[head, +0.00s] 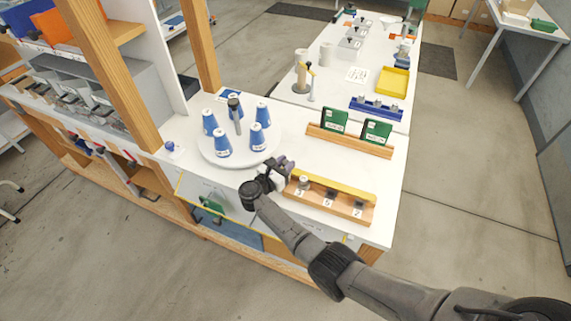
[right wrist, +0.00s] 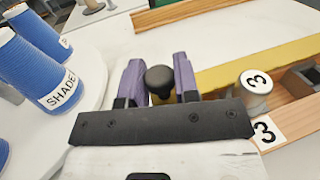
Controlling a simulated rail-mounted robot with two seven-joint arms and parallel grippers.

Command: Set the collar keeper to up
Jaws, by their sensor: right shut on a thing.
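The collar keeper appears to be the yellow bar (head: 335,187) along the back of a wooden collar rack (head: 322,209). In the right wrist view the yellow bar (right wrist: 258,62) runs behind a metal collar (right wrist: 255,82) marked 3. A black round knob (right wrist: 159,78) on a yellow part stands at the bar's left end. My right gripper (head: 284,166) is at that left end, and in the wrist view its purple fingers (right wrist: 159,85) are shut around the knob. The fingers hide the knob's lower part. My left gripper is out of view.
A white round turntable (head: 262,158) with several blue thread cones stands close to the left of my right gripper. A wooden rack (head: 350,144) with two green boxes stands behind the keeper. The white tabletop (head: 385,222) is bare to the right of the collar rack.

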